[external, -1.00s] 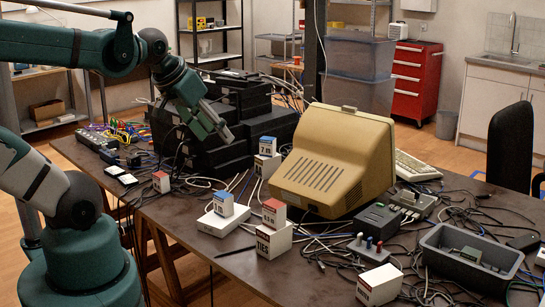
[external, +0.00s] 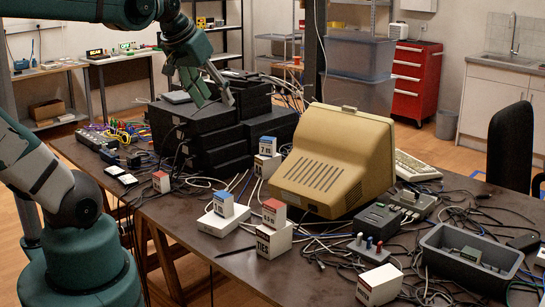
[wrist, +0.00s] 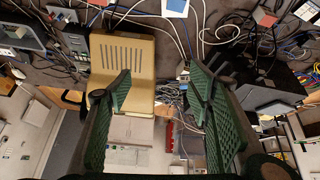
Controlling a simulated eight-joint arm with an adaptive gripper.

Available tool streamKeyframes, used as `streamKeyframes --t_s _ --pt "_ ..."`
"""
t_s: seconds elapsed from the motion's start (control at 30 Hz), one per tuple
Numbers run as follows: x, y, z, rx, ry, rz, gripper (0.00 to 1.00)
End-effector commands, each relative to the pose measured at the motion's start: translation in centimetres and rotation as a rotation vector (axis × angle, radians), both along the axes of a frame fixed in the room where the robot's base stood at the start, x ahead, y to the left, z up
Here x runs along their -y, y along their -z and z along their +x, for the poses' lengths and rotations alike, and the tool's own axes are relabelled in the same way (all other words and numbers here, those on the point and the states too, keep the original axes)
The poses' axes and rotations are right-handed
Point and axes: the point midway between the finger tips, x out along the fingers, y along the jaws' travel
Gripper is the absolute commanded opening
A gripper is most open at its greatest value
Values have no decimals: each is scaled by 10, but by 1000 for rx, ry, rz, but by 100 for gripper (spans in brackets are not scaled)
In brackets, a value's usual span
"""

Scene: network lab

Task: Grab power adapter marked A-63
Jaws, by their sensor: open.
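Several small labelled boxes that look like power adapters stand on the table; I cannot read A-63 on any. In the external view a red-topped one (external: 161,182) is at left, a blue-topped one (external: 223,204) sits on a flat white box, and a red one (external: 274,212) sits on a white one (external: 274,240). A blue-topped one (external: 268,146) stands behind, and a white-and-red one (external: 379,285) at front. My gripper (external: 214,98) is open and empty above the black box stack. The wrist view shows its spread fingers (wrist: 158,80) and a blue-topped adapter (wrist: 175,8) beyond.
Black boxes (external: 195,121) are stacked under my gripper. A beige monitor (external: 325,170) stands mid-table. A grey bin (external: 440,265) holding a device is at front right. Loose cables cover much of the table; the front left edge is mostly clear.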

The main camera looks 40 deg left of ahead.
Motion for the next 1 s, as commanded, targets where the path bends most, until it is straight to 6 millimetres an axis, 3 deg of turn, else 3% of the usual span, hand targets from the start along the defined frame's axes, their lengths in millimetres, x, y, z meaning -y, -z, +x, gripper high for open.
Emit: streamKeyframes --t_s 0.5,1.0 --pt "-98 -39 64 -96 -287 -83 51" --pt "-213 -54 111 -179 -564 -168 51"
